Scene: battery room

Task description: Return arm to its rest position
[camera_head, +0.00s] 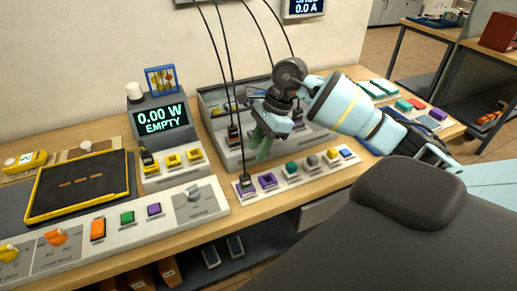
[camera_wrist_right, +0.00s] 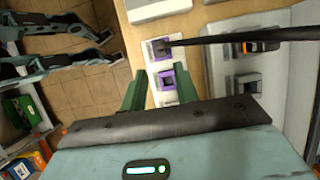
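My right arm (camera_head: 345,105) comes in from the right, over the workbench (camera_head: 305,197). My right gripper (camera_head: 258,148), with green fingers, hangs above the strip of coloured sockets. In the right wrist view the gripper (camera_wrist_right: 158,92) has its fingers apart with nothing held between them. A purple socket (camera_wrist_right: 167,80) shows beyond the fingertips. A black plug on a cable (camera_head: 245,183) stands at the left end of the strip, apart from the gripper. My left gripper is not in view.
Black cables (camera_head: 228,75) hang down close to the left of the right gripper. A grey tray-like unit (camera_head: 212,108) stands behind it. A meter reading "0.00 W EMPTY" (camera_head: 160,118) and a black-and-yellow pad (camera_head: 80,186) are to the left. Another table (camera_head: 455,33) stands at the right.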

